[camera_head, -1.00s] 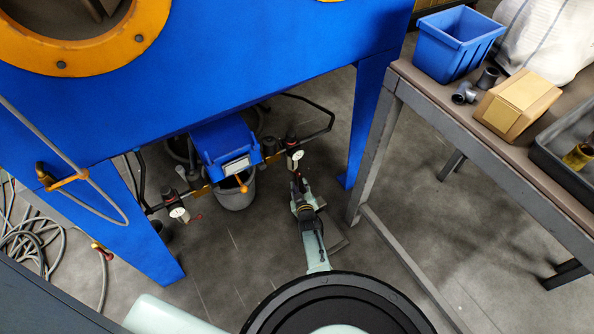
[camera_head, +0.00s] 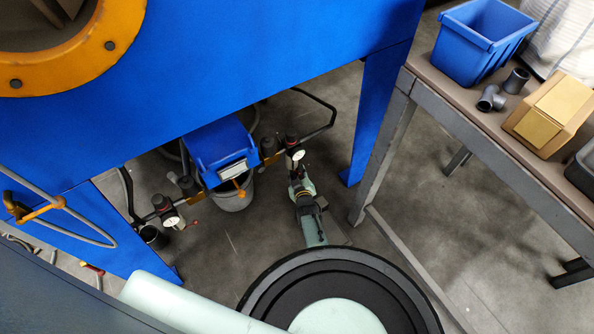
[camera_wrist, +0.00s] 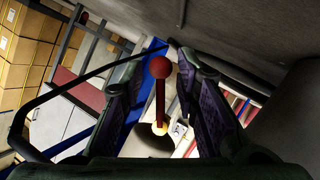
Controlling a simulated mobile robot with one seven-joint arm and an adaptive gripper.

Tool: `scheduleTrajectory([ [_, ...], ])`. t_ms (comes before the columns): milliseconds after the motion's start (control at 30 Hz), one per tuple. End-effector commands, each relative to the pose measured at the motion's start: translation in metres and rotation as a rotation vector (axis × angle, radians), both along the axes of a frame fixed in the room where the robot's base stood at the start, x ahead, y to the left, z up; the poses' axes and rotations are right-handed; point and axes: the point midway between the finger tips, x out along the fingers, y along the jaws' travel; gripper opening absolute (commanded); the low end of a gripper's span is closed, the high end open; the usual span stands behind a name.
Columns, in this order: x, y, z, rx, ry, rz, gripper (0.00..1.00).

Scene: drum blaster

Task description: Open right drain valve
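The right drain valve shows in the wrist view as a red lever with a round red knob (camera_wrist: 160,68). The lever stands between the two fingers of my gripper (camera_wrist: 161,84), with visible gaps on both sides. The fingers are apart and not closed on it. In the head view my gripper (camera_head: 299,182) is just below the right regulator with its white gauge (camera_head: 297,155), under the blue cabinet. The right lever is hidden there by the gripper. The left valve's small red lever (camera_head: 194,223) shows beside the left gauge (camera_head: 171,222).
A blue hopper box (camera_head: 217,146) hangs between the regulators, above a grey bucket (camera_head: 233,195). A blue cabinet leg (camera_head: 374,120) and a workbench leg (camera_head: 385,150) stand right of my arm. Bare floor lies left of my gripper.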

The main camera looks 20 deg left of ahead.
Motion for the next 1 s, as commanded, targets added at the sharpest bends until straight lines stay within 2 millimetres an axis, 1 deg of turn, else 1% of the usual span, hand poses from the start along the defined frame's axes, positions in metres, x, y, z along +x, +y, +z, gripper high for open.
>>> scheduleTrajectory([
  [133, 0.0000, 0.0001, 0.0001, 0.000, 0.000, 0.000, 0.28],
  [567, 0.0000, 0.0002, 0.0002, 0.000, 0.000, 0.000, 0.00],
  [867, 0.0000, 0.0005, 0.0007, 0.004, 0.005, 0.002, 0.00],
  [1000, -0.0007, 0.0018, 0.0021, 0.042, 0.050, 0.004, 0.00],
])
